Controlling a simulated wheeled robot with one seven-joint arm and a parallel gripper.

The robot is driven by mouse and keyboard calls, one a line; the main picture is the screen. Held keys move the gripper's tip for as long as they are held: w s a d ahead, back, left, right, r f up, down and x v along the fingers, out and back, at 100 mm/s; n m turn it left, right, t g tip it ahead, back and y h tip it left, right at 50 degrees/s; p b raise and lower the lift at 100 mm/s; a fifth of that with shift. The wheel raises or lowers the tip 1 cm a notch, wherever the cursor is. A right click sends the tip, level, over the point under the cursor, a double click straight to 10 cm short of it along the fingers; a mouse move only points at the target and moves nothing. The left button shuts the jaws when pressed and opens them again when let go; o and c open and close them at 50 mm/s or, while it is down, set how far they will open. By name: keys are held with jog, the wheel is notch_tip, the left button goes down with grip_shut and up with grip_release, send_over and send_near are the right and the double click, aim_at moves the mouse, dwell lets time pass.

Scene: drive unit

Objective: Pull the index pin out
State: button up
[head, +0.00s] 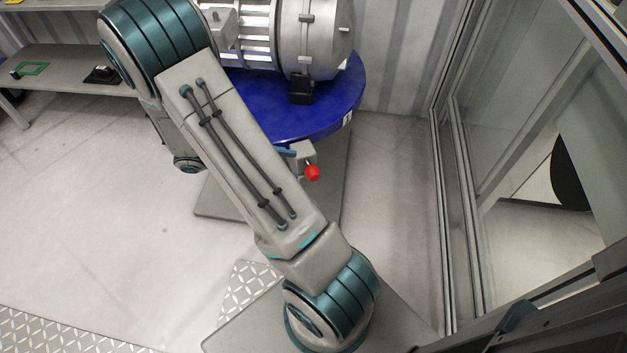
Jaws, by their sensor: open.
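The index pin shows as a red ball knob (312,173) on a short stem. It sticks out of a small grey block (303,153) under the front edge of the blue round turntable (347,92). A small blue piece beside the block is partly covered by my arm. My arm crosses the middle of the head view, just left of the knob. I cannot make out my gripper; the arm's own links hide its end. Nothing is seen touching the knob.
A metal drive unit (312,40) lies on the turntable, with a black block (301,90) at its end. A grey bench (62,66) stands at the upper left. A glass-panelled frame (452,180) stands at the right. The floor between knob and frame is clear.

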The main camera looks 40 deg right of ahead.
aim_at(314, 171)
jog(key=w+d+f+n+t+h+b, duration=0.1)
jog(key=w+f+n+h+b, duration=0.15)
jog(key=f, duration=0.35)
jog(key=w+d+f+n+h+b, duration=0.1)
jog(key=d+f+n+h+b, duration=0.15)
jog(key=f, duration=0.35)
jog(key=x, duration=0.3)
jog(key=b+x, duration=0.1)
jog(key=x, duration=0.2)
jog(key=shift+s+d+r, duration=0.15)
jog(key=shift+s+d, duration=0.15)
jog(key=shift+s, duration=0.1)
jog(key=shift+c, duration=0.4)
